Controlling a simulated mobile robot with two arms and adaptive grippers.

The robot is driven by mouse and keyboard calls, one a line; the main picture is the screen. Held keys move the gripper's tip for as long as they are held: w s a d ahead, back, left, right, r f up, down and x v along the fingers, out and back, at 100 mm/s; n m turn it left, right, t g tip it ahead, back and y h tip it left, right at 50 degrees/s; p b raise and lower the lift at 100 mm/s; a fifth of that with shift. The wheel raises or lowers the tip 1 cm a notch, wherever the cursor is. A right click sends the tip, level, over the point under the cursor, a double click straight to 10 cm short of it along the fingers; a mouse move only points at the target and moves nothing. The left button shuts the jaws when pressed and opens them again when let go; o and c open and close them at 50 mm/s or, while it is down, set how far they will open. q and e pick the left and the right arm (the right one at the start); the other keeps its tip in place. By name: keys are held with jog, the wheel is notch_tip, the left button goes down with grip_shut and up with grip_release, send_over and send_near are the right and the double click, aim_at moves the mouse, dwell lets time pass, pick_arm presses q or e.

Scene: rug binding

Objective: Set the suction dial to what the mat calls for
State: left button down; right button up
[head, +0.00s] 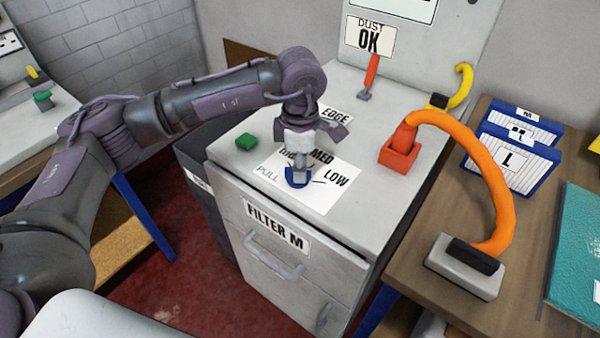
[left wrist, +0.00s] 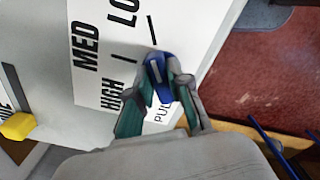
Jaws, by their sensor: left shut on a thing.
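The blue suction dial (head: 297,180) sits on a white label plate (head: 325,200) on top of the grey cabinet. The plate reads LOW, MED and HIGH, with PULL beside it. My left gripper (head: 300,172) points down and is shut on the dial. In the left wrist view the dial (left wrist: 157,68) shows between the two fingers of my left gripper (left wrist: 160,92). Its white stripe runs roughly toward the tick near LOW; I cannot tell the exact setting. A teal mat (head: 580,240) lies at the far right, its markings unreadable. My right gripper is out of view.
A green button (head: 246,141) and a red socket (head: 400,152) with an orange hose (head: 490,165) flank the dial. A DUST OK sign (head: 370,38) stands behind a red lever (head: 371,72). Blue-edged filters (head: 515,160) stand on the right bench.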

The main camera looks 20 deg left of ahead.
pick_arm(q)
jog(key=shift+m, duration=0.4)
jog(key=shift+b, duration=0.3)
jog(key=c, duration=1.1)
grip_release()
notch_tip(320, 180, up, 12)
jog(key=shift+r, duration=0.1)
jog(key=shift+s+f, duration=0.1)
jog(key=shift+f, duration=0.1)
